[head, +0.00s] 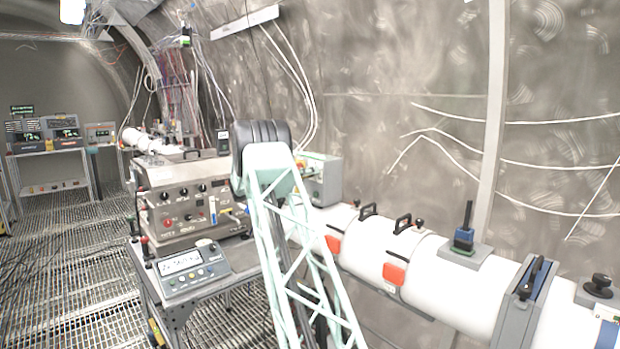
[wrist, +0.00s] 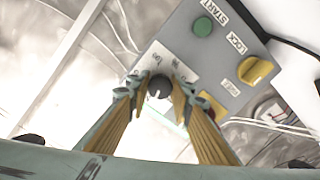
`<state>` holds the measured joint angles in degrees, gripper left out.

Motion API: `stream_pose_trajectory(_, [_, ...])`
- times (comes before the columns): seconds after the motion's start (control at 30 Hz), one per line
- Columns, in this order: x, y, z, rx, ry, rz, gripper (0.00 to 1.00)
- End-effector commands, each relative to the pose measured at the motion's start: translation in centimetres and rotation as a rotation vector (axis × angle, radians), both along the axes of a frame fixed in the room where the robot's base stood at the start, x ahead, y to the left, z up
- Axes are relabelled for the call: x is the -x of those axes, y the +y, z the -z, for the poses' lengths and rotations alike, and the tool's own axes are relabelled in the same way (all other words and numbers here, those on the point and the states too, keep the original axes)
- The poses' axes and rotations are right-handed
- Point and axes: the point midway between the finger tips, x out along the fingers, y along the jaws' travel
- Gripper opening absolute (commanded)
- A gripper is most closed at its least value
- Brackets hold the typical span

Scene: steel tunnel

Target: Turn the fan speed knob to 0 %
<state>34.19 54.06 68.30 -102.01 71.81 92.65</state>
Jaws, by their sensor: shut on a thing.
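The fan speed knob (wrist: 159,88) is a small dark round knob on a white plate at the near end of a grey control box (wrist: 205,62). My gripper (wrist: 160,92) has its yellow and teal fingers on either side of the knob and is shut on it. The plate's markings are too small and blurred to read, so the knob's setting cannot be told. In the head view the grey control box (head: 326,182) shows partly behind my arm. My gripper and the knob are hidden there.
The box also carries a green START button (wrist: 203,27) and a yellow LOCK knob (wrist: 255,70). A white pipe (head: 450,280) with black handles runs to the right. A trolley panel with several dials (head: 190,207) stands left of my arm.

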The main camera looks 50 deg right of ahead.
Motion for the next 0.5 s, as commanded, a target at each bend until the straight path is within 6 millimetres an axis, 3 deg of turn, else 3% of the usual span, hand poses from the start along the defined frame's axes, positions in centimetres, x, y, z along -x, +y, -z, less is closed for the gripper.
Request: stream_pose_trajectory(0.5, [0.00,0.00,0.04,-0.079,0.355,0.000,0.10])
